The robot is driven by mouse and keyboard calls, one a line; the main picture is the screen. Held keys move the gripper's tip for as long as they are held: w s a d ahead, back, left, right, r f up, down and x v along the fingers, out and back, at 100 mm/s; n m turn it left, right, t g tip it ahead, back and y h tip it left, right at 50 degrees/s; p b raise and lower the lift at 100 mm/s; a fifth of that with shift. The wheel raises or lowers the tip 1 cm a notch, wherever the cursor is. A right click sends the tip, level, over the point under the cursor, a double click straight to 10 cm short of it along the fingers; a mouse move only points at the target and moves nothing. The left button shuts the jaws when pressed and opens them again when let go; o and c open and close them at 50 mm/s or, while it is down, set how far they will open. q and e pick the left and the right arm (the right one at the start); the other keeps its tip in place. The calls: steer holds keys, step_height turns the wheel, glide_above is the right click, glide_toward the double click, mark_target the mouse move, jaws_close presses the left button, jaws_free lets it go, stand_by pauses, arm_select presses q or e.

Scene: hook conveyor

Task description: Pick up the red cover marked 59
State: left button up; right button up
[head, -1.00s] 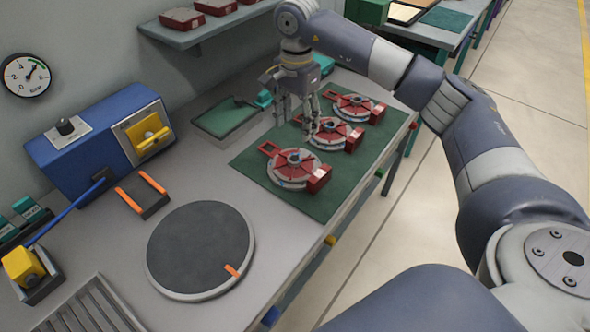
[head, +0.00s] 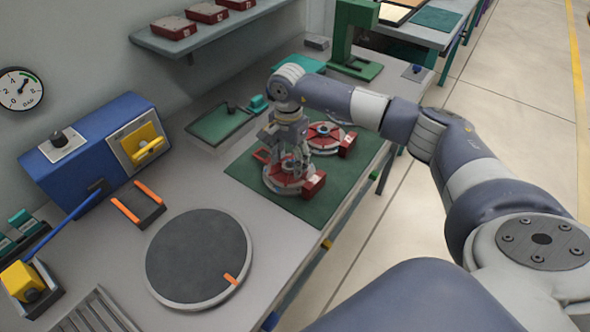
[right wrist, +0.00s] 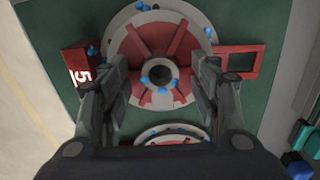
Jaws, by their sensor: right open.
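A red cover (head: 313,183) with spokes on a grey, blue-dotted disc lies at the front of the green mat (head: 316,206). In the right wrist view this cover (right wrist: 133,38) has a red block with a white 5 on the left and an open red loop on the right. The rest of its number is unclear. A second red cover (head: 347,143) lies behind it; part of another disc (right wrist: 172,132) shows low in the wrist view. My right gripper (head: 287,163) is open above the front cover, its fingers (right wrist: 161,85) on either side of the hub. My left gripper is out of view.
A grey round plate (head: 195,255) lies on the bench in front of the mat. A blue machine (head: 90,145) stands by the wall, a green tray (head: 215,125) behind the mat. A green stand (head: 350,45) is beyond my arm. A shelf (head: 195,38) holds red parts.

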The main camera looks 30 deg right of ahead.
steer(key=shift+f, duration=0.3)
jaws_close()
steer(key=shift+w+r, duration=0.1)
steer(key=shift+w, duration=0.05)
steer(key=shift+r, duration=0.15)
